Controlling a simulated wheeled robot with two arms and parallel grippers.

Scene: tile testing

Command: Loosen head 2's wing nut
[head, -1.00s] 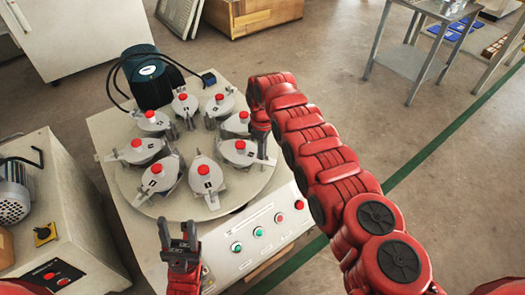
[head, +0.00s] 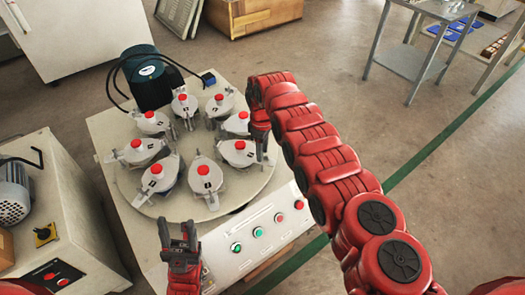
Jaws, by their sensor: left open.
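A round turntable (head: 150,208) on a pale machine carries a ring of grey clamp heads with red knobs. The front head (head: 206,182), the right head (head: 238,153) and the front-left head (head: 157,178) are nearest to me. The number marks are too small to read surely, so I cannot tell which is head 2, and its wing nut is not clearly seen. My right gripper (head: 262,150) is at the outer edge of the right head; its fingertips are small and partly hidden, so its jaws are unclear. My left gripper (head: 178,236) is open and empty, in front of the turntable.
A dark green motor (head: 150,80) with black cables stands behind the turntable. The front panel (head: 258,235) has green, white and red buttons. A second machine (head: 60,215) stands at left. A metal table (head: 415,60) is far right; the floor between is clear.

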